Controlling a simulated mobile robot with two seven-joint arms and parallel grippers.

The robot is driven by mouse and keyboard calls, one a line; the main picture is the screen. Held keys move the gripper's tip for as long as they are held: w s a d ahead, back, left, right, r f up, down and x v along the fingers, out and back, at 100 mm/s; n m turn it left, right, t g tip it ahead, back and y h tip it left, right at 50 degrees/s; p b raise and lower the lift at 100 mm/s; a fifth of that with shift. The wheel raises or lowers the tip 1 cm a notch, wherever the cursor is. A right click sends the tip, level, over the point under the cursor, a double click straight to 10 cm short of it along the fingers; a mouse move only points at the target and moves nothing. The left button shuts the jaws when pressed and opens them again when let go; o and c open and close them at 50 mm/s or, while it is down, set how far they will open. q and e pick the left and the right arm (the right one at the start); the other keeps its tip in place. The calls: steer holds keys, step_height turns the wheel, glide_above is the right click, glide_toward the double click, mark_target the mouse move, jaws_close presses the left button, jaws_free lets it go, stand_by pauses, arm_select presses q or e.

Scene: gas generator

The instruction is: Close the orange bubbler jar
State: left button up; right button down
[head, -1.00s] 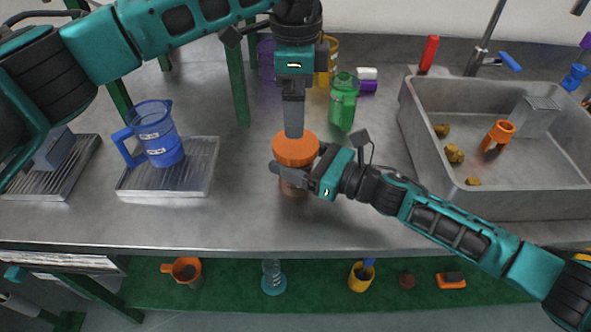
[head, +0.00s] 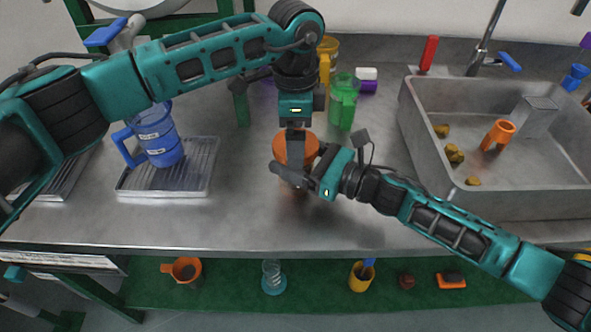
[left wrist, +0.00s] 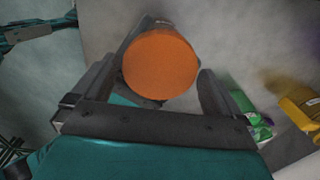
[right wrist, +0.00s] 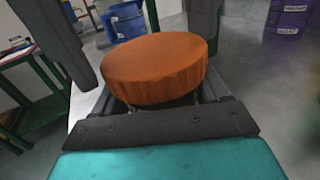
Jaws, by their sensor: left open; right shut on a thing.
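The orange bubbler jar stands upright on the metal bench, its round orange lid (head: 281,147) on top. Most of the jar body is hidden by the grippers. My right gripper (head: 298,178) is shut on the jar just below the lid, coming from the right. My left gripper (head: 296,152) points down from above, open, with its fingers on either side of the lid. The left wrist view shows the lid (left wrist: 160,62) between the open fingers with gaps. In the right wrist view the lid (right wrist: 153,68) looks level; whether it is tight cannot be told.
A blue jug (head: 158,137) stands on a ridged tray (head: 195,180) to the left. A green bottle (head: 342,103) and a yellow jug (head: 328,55) stand behind the jar. A sink (head: 500,192) is at the right. The bench in front of the jar is clear.

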arm_select(q)
steer(key=shift+f, duration=0.45)
steer(key=c, duration=0.9)
steer(key=m, duration=1.6)
steer(key=o, duration=0.9)
